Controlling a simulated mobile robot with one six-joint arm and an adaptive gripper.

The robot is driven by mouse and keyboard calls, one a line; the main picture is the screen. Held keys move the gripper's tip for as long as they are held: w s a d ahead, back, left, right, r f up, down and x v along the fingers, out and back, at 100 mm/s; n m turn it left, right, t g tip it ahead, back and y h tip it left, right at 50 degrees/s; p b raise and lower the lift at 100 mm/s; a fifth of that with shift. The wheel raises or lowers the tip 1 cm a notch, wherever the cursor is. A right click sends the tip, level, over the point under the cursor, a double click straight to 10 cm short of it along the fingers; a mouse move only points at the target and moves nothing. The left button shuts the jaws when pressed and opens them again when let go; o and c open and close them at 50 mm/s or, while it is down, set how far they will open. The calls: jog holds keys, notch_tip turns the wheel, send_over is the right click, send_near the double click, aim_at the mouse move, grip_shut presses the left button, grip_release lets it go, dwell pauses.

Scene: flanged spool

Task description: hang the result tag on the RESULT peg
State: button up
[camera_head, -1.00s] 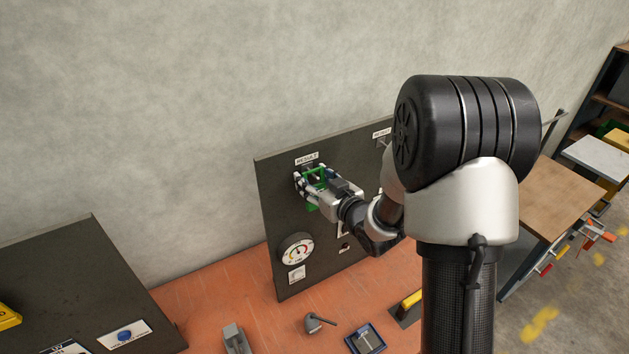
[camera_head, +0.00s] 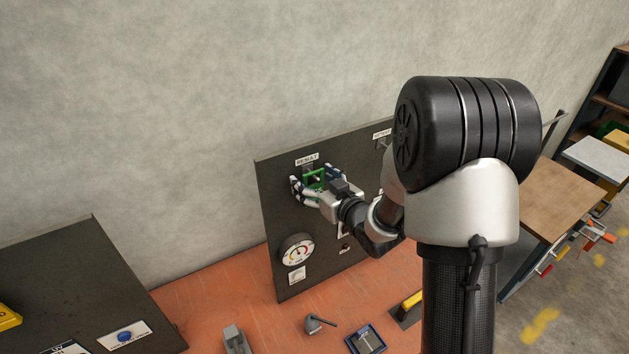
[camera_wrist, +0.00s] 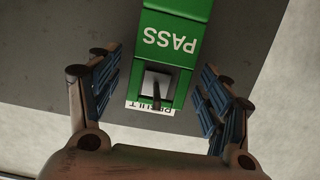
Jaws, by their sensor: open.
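The green result tag (camera_head: 315,180) is at the RESULT peg on the dark upright panel. In the wrist view the tag (camera_wrist: 176,48) reads PASS upside down. The RESULT peg (camera_wrist: 156,88) shows inside the tag's square opening, so the tag is around the peg. The RESULT label (camera_head: 307,159) is above it on the panel and is partly covered by the tag in the wrist view. My gripper (camera_wrist: 160,80) is open, with one finger on each side of the tag and a visible gap to both edges.
A second labelled peg (camera_head: 382,142) is at the panel's right, partly behind my arm. A round gauge (camera_head: 297,249) is lower on the panel. A dark handled part (camera_head: 316,323) and a blue tray (camera_head: 366,340) lie on the red bench (camera_head: 205,300).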

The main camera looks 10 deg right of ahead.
jog(key=v, duration=1.2)
jog(key=s+d+f+m+g+h+b, duration=0.2)
jog(key=s+d+f+g+h+b, duration=0.35)
jog(key=b, duration=0.65)
jog(key=s+a+f+g+b, duration=0.2)
jog(key=s+a+f+b, duration=0.1)
jog(key=s, duration=0.7)
jog(key=s+a+f+m+g+b, duration=0.1)
jog(key=s+a+f+b, duration=0.3)
jog(key=s, duration=0.6)
jog(key=shift+s+a+f+m+g+y+b, duration=0.15)
jog(key=shift+s+a+m+g+y+b, duration=0.2)
jog(key=shift+a+g, duration=0.5)
